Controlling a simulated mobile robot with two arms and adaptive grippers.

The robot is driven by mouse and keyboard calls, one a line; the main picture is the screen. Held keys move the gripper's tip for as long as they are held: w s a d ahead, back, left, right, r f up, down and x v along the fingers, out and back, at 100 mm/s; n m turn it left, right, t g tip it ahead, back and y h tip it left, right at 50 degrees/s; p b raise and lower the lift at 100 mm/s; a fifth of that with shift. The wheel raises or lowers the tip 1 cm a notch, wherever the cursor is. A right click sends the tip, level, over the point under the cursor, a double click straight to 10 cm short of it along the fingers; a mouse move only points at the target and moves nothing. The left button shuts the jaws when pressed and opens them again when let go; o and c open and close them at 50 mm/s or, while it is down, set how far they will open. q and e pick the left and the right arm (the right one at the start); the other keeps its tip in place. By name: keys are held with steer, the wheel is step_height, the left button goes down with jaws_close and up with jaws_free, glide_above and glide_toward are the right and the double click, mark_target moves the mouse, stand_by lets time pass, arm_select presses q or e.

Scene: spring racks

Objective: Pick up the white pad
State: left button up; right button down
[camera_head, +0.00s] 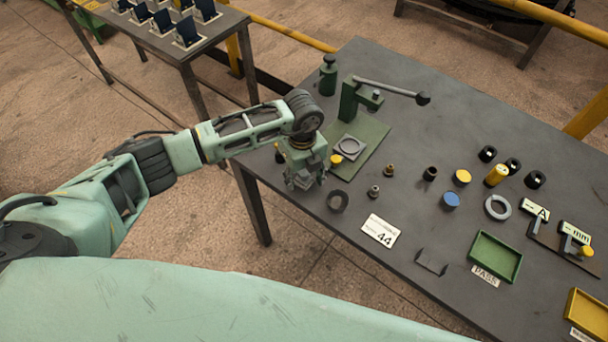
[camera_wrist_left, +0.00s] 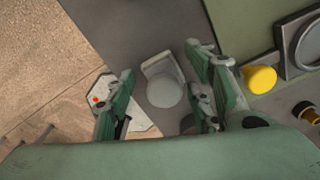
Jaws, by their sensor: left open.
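My left gripper (camera_head: 304,184) hangs over the near left edge of the grey table. In the left wrist view its fingers (camera_wrist_left: 160,112) are apart with nothing held between them. A pale, round-ended thing with a squarish tab, seemingly the white pad (camera_wrist_left: 164,92), shows between and beyond the fingers in that view, near the table edge. I cannot tell its height or whether a finger touches it. In the head view it is hidden behind the gripper. A whitish angular plate with a red dot (camera_wrist_left: 114,91) shows partly behind the left-hand finger. My right gripper is not in view.
A press with a long lever (camera_head: 352,98) stands on a green base (camera_head: 372,140) beside the gripper. A yellow-topped piece (camera_head: 336,160), a dark ring (camera_head: 338,201) and a "44" card (camera_head: 381,231) lie close by. A green tray (camera_head: 495,257) is farther right.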

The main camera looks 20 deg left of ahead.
arm_select(q)
steer(key=shift+f, duration=0.2)
steer(key=c, duration=1.1)
steer(key=shift+c, duration=0.3)
steer(key=shift+r, duration=0.1)
steer(key=shift+r, duration=0.1)
